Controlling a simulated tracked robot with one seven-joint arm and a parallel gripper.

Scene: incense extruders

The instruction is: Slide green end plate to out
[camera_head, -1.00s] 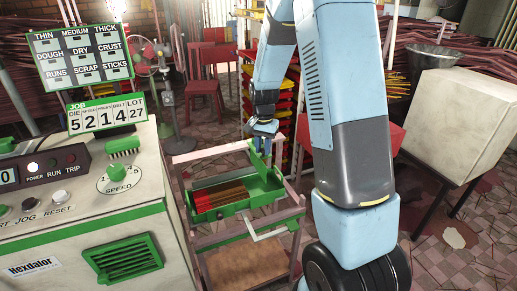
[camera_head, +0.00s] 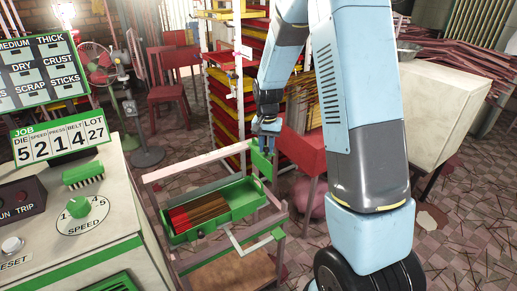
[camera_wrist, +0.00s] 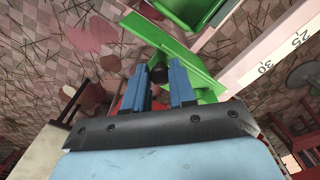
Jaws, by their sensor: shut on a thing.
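The green end plate (camera_head: 262,163) stands upright at the right end of the green tray (camera_head: 183,236), which sits on a pinkish rack. My gripper (camera_head: 266,136) is directly above the plate, pointing down. In the wrist view my fingers (camera_wrist: 163,76) are on either side of a dark round knob (camera_wrist: 158,72) on the green plate (camera_wrist: 174,45), and are shut on it. Reddish-brown sticks (camera_head: 198,212) lie in the tray. The exact contact of fingers and knob is partly hidden.
A scale with numbers (camera_wrist: 283,52) runs along a pale bar beside the plate. The cream machine (camera_head: 105,225) stands left of the rack (camera_head: 160,178). A red box-like stand (camera_head: 302,150) and shelves of coloured trays (camera_head: 228,95) are behind.

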